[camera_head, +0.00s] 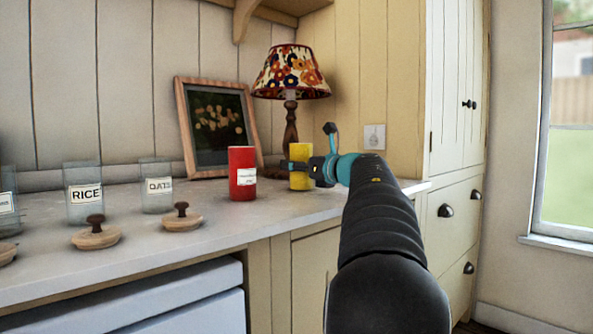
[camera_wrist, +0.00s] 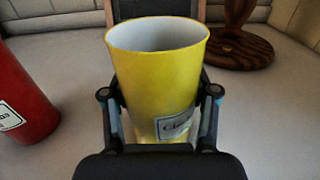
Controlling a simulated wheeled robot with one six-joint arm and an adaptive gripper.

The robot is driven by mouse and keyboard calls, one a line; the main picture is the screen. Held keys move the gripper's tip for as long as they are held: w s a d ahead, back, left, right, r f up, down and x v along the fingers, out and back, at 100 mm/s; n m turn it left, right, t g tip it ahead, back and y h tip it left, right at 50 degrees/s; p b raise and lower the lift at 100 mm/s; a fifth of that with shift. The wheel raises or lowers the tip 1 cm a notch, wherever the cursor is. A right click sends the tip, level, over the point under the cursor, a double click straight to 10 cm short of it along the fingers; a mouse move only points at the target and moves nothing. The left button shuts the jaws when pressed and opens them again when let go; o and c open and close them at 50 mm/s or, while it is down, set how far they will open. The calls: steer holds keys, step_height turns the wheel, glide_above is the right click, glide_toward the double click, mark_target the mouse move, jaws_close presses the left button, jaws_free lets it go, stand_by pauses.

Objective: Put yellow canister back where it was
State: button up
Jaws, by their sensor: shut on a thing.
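The yellow canister (camera_head: 300,153) is at the right part of the countertop, just right of the red canister and in front of the lamp. In the wrist view the yellow canister (camera_wrist: 157,75) is upright, open at the top, with a pale inside and a label low on its side. My gripper (camera_head: 302,168) is shut on it, with one finger on each side in the wrist view (camera_wrist: 160,98). Its base is at or close to the counter surface; I cannot tell whether it touches.
The red canister (camera_head: 242,174) stands close on the left. A lamp (camera_head: 290,125) stands behind, with a picture frame (camera_head: 218,125) leaning at the wall. Glass jars labelled rice (camera_head: 84,205) and oats (camera_head: 156,198) and wooden lids (camera_head: 96,238) occupy the left.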

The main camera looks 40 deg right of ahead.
steer(key=shift+f, duration=0.2)
steer(key=o, duration=1.3)
steer(key=shift+r, duration=0.1)
steer(key=s, duration=0.8)
steer(key=s+d, duration=0.1)
steer(key=s, duration=0.3)
steer(key=shift+b, duration=0.3)
